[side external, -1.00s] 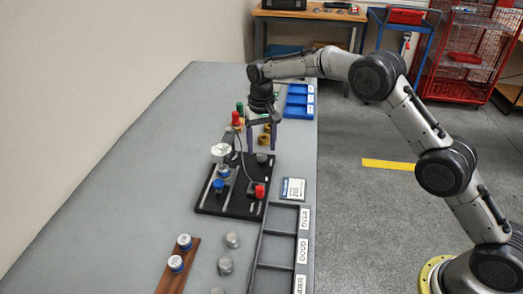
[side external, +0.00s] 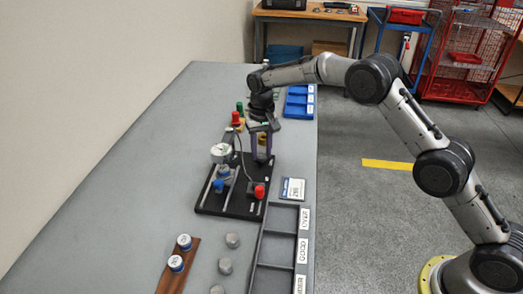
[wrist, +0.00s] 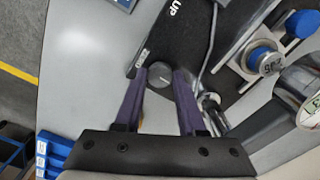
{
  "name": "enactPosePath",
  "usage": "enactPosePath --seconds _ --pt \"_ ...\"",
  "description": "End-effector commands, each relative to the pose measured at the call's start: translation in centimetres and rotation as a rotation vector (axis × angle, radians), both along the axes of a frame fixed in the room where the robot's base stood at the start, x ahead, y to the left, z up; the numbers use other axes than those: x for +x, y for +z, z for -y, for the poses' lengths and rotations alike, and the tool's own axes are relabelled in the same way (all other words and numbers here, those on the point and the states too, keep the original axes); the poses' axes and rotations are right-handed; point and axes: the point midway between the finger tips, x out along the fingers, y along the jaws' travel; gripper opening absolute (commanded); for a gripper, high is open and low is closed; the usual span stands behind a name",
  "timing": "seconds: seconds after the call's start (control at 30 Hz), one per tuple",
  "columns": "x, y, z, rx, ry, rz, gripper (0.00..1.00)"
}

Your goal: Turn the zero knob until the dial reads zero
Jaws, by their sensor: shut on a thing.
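My gripper (side external: 262,158) points down over the far right corner of the black gauge plate (side external: 236,207). In the wrist view its purple fingertips (wrist: 160,77) are shut on the grey round zero knob (wrist: 160,72), one on each side. A ZERO label (wrist: 143,57) is beside it on the plate. In the side view the fingers mostly hide the knob. The white dial (side external: 220,152) stands on a post to the left; its needle is too small to read.
A red knob (side external: 259,191) and a blue-capped piece (side external: 218,186) are on the plate, with a cable near my fingers. Coloured pieces (side external: 237,119) stand behind. A sorting tray (side external: 280,235) and several grey cylinders (side external: 232,240) are in front.

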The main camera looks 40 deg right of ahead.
Motion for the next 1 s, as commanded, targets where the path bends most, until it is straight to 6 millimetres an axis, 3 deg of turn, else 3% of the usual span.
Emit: enactPosePath --seconds 0.37,1.0 --pt "0.04 0.14 0.01 -0.001 0.063 0.002 0.00" --pt "0.07 0.20 0.00 -0.001 0.453 0.003 0.00"
